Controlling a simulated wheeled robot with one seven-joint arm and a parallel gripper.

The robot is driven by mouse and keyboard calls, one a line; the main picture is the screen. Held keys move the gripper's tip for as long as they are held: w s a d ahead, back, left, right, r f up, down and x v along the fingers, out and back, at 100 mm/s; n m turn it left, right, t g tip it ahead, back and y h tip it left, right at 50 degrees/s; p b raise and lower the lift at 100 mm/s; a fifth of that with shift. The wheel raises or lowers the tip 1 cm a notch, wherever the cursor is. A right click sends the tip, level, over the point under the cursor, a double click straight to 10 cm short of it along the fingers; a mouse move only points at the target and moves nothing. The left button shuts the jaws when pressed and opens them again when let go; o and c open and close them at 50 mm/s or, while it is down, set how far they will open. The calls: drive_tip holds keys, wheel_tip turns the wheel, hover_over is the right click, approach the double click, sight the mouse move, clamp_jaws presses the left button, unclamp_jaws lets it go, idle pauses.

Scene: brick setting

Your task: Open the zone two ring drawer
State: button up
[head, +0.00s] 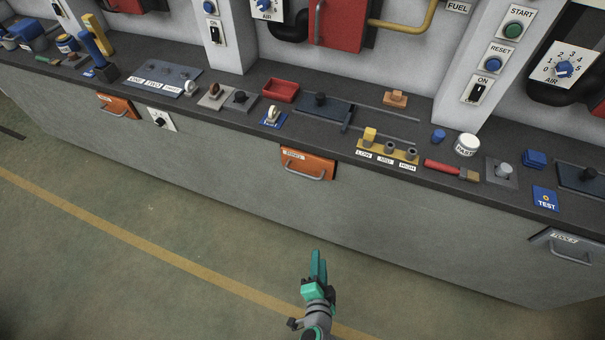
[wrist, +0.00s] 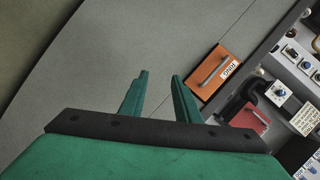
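An orange drawer front (head: 307,163) with a grey bar handle and a white label sits in the middle of the grey counter face and looks shut. In the wrist view an orange drawer front (wrist: 208,80) lies right of the fingers, and its label reads RING. A second orange drawer (head: 118,105) with a handle is farther left; its label is unclear. No zone number is readable on either. My gripper (head: 317,256) is in front of and below the middle drawer, apart from it. The wrist view shows its two green fingers (wrist: 159,76) spread and empty.
A grey drawer (head: 568,246) with a handle is at the far right. The dark worktop (head: 225,112) holds a red tray (head: 280,91), a yellow LOW-MID-HIGH block (head: 388,151), a red-handled brush (head: 452,170) and switches. The floor before the counter is clear.

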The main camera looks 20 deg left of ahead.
drive_tip(key=w+a+r+m+y, duration=0.15)
drive_tip(key=w+a+y, duration=0.25)
drive_tip(key=w, duration=0.6)
drive_tip(key=g+y, duration=0.1)
drive_tip(key=y, duration=0.3)
approach(302, 173)
drive_tip(key=x, duration=1)
drive_tip(key=shift+f, duration=0.35)
drive_tip(key=shift+d, duration=0.1)
clamp_jaws()
